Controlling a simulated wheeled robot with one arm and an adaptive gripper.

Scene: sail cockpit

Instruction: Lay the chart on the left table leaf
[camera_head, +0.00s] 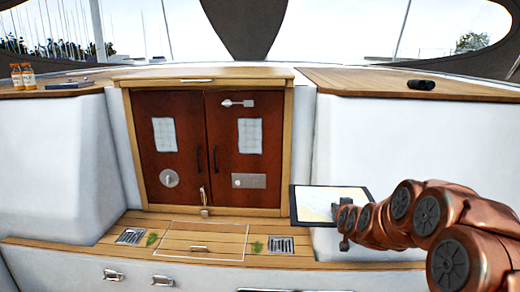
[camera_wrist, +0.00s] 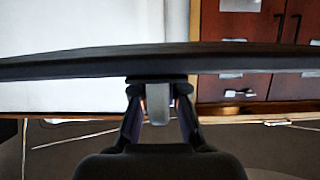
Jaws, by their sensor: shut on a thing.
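The chart (camera_head: 312,203) is a flat, pale sheet or board with a dark border. It is held in the air at centre right in the head view, in front of the white cabin wall. My gripper (camera_head: 345,222) is shut on its right-hand edge. In the wrist view the chart (camera_wrist: 70,64) shows edge-on as a long dark band across the picture, and the fingers of my gripper (camera_wrist: 160,84) meet at its near edge. I cannot make out a table leaf in either view.
Closed red-brown doors (camera_head: 207,150) stand behind a slatted wooden step (camera_head: 200,236) with two grilles. Two orange bottles (camera_head: 22,77) and a blue item (camera_head: 70,85) sit on the left ledge. A black object (camera_head: 421,85) lies on the right ledge. The space left of the chart is clear.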

